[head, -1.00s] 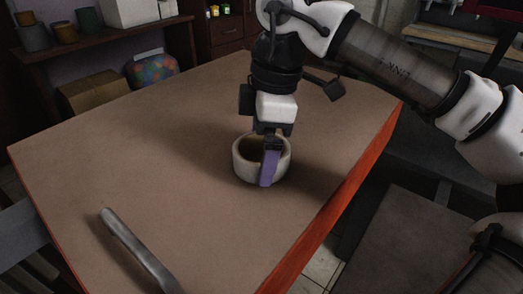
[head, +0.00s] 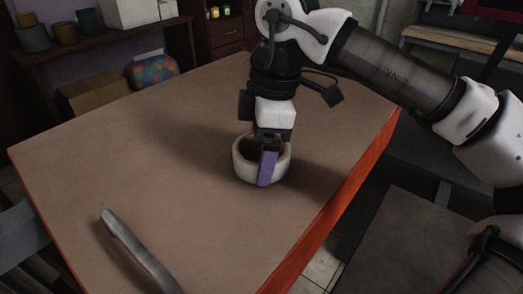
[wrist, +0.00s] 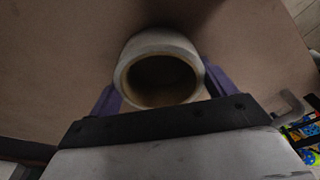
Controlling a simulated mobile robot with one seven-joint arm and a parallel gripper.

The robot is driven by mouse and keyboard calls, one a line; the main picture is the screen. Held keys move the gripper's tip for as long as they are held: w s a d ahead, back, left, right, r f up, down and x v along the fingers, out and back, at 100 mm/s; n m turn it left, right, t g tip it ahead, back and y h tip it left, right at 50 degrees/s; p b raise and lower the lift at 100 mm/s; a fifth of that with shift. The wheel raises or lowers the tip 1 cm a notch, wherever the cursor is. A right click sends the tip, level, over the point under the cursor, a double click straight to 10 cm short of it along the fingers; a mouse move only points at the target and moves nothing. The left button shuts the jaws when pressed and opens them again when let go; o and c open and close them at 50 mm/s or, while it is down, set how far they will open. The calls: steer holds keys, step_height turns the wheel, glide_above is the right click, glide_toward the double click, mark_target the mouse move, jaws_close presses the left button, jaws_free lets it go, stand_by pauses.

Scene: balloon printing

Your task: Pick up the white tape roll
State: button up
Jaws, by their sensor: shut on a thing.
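The white tape roll (head: 242,166) stands on the brown table top in the head view, its round opening facing up. My gripper (head: 265,170) points down over it, shut on the roll from outside. One purple finger lies against the roll's near side; the far finger is hidden. In the wrist view the roll (wrist: 150,47) sits between the two purple fingers of my gripper (wrist: 161,88), one on each side. I cannot tell if it is clear of the table.
The table (head: 150,165) is mostly bare around the roll. A grey curved bar (head: 136,250) shows at the table's near left. A cardboard box (head: 98,93) and a colourful rounded thing (head: 152,72) are beyond the far left edge.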

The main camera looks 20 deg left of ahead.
step_height(320, 180, up, 20)
steer(key=p, duration=0.3)
steer(key=shift+p, duration=0.3)
